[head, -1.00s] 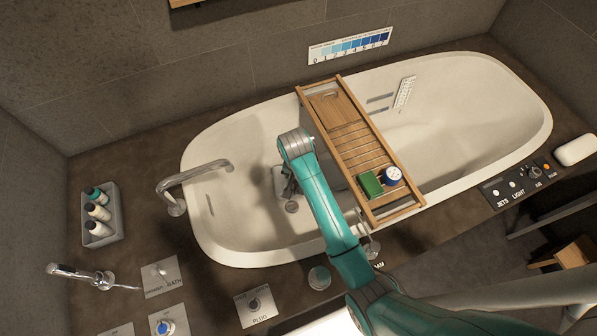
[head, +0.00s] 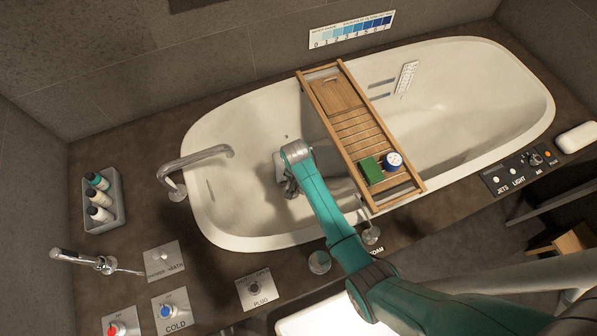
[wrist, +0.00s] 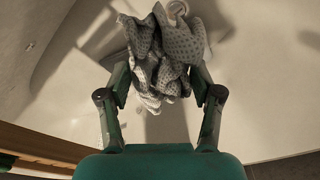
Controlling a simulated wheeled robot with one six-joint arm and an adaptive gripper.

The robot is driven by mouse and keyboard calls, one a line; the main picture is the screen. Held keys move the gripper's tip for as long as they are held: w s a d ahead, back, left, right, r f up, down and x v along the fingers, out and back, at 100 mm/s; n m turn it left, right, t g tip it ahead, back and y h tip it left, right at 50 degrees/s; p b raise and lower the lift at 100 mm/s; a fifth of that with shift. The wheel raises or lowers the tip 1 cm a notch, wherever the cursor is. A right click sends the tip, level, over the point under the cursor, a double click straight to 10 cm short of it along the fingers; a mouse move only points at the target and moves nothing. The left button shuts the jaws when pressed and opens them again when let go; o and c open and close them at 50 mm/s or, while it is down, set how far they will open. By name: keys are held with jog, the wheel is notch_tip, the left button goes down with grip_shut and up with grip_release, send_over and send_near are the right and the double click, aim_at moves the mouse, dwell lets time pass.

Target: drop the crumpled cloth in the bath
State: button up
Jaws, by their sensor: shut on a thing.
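The crumpled cloth (wrist: 165,60) is grey and white with a dotted pattern. My gripper (wrist: 160,85) is shut on it, with one finger at each side of the bunched cloth. In the head view my gripper (head: 291,187) is low inside the left part of the white bath (head: 232,225), left of the wooden bath tray. My arm hides most of the gripper and cloth there. I cannot tell whether the cloth touches the bath floor.
The wooden tray (head: 337,110) spans the bath, carrying a green block (head: 371,170) and a blue-and-white round item (head: 393,160). A curved spout (head: 205,153) reaches over the left rim. A bottle caddy (head: 104,201) stands at left. Knobs line the front ledge.

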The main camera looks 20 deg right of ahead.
jog(key=shift+f, duration=4.4)
jog(key=o, duration=1.1)
jog(key=r, duration=0.4)
jog(key=s+r, duration=0.1)
jog(key=r, duration=0.3)
jog(key=a+r, duration=0.1)
jog(key=r, duration=0.3)
jog(key=shift+s, duration=0.25)
